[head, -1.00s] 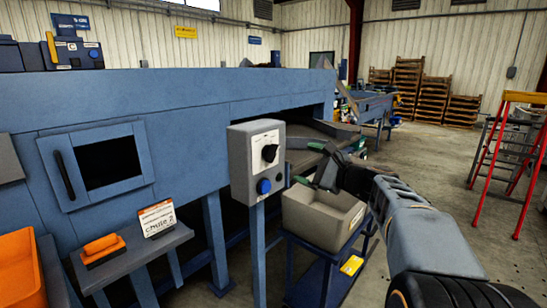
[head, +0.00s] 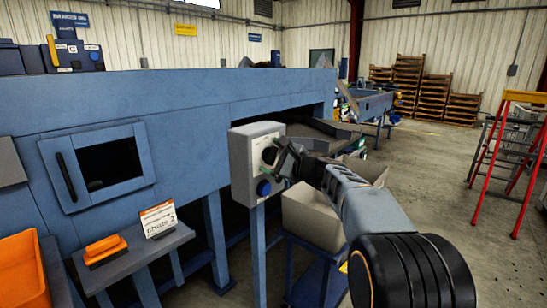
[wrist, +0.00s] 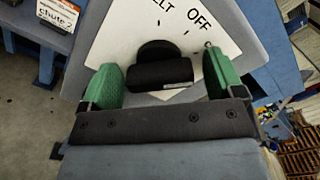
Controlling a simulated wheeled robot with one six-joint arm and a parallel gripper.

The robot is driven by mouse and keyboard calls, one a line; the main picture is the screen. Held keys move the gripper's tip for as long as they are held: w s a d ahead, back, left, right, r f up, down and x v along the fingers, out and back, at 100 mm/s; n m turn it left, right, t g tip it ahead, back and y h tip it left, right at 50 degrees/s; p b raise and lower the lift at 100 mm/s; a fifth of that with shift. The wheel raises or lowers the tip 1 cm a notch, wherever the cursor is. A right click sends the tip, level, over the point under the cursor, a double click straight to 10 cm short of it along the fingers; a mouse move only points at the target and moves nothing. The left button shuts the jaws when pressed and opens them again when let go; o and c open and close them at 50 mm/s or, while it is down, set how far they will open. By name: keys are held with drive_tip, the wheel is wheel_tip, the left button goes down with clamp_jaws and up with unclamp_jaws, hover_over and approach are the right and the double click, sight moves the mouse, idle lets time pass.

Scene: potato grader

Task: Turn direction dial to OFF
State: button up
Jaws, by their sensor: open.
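The direction dial (wrist: 160,68) is a black knob on a white label plate (wrist: 120,35) of a grey control box (head: 240,160). In the wrist view the word OFF shows on the plate to the upper right of the dial. In the head view the dial (head: 269,154) is partly hidden by my gripper. My gripper (wrist: 162,78) is open, with one green finger pad on each side of the dial and a gap to it on both sides. It also shows in the head view (head: 276,168) close to the box face. A blue button (head: 264,188) sits below the dial.
The box stands on a blue post (head: 258,255) beside the blue machine (head: 200,110). A grey bin (head: 312,215) stands on a cart behind my arm. A small shelf (head: 135,250) with an orange brush and a chute 2 sign is at left. Open floor lies to the right.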

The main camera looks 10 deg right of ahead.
drive_tip(key=shift+c, duration=0.2)
drive_tip(key=c, duration=0.9)
drive_tip(key=shift+f+b, duration=0.15)
drive_tip(key=shift+b, duration=0.35)
drive_tip(key=shift+n+b, duration=0.5)
drive_tip(key=n+b, duration=0.2)
drive_tip(key=b, duration=0.1)
drive_tip(key=shift+f, duration=0.15)
drive_tip(key=n+b, duration=0.4)
drive_tip(key=b, duration=0.1)
drive_tip(key=shift+r+n, duration=0.3)
drive_tip(key=shift+r, duration=0.1)
